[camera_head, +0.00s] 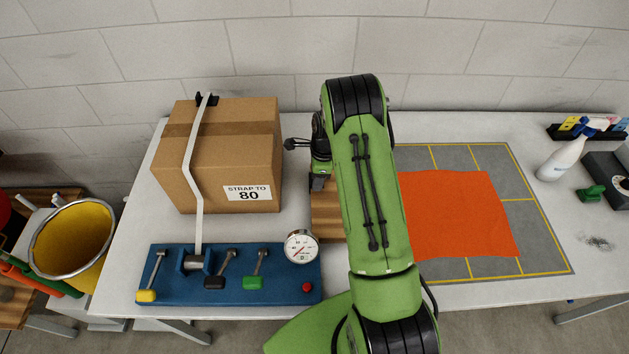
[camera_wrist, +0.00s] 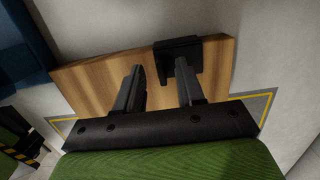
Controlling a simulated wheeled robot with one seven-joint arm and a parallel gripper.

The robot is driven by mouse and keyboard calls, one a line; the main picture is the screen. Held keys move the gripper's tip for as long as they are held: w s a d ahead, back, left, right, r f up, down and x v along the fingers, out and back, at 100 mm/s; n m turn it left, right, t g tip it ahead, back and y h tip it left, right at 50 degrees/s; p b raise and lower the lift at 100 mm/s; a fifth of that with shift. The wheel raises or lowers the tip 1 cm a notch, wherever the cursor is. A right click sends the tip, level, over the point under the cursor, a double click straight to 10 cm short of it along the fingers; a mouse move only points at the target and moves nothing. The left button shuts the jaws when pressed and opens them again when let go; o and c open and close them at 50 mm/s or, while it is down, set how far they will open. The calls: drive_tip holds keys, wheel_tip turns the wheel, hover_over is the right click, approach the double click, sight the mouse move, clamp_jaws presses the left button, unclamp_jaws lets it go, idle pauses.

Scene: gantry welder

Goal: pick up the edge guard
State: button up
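A black angular piece that looks like the edge guard (camera_wrist: 178,46) lies at the far edge of a wooden board (camera_wrist: 88,82) in the wrist view. My gripper (camera_wrist: 160,66) is over the board with its two fingers apart and nothing visible between them. The right fingertip overlaps the black piece in the picture; I cannot tell whether they touch. In the head view my arm hides most of the board (camera_head: 326,222) and the black piece. Another black guard (camera_head: 206,99) sits under the white strap on the top edge of the cardboard box (camera_head: 225,150).
A blue panel (camera_head: 225,291) with levers and a gauge (camera_head: 301,246) stands at the table's front left. An orange sheet (camera_head: 460,215) lies on a grey mat (camera_head: 530,225) at right. A yellow bucket (camera_head: 72,240) is at far left.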

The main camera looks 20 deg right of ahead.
drive_tip(key=shift+w+f, duration=0.2)
drive_tip(key=shift+f, duration=0.35)
drive_tip(key=shift+s, duration=0.1)
clamp_jaws()
drive_tip(key=shift+r, duration=0.1)
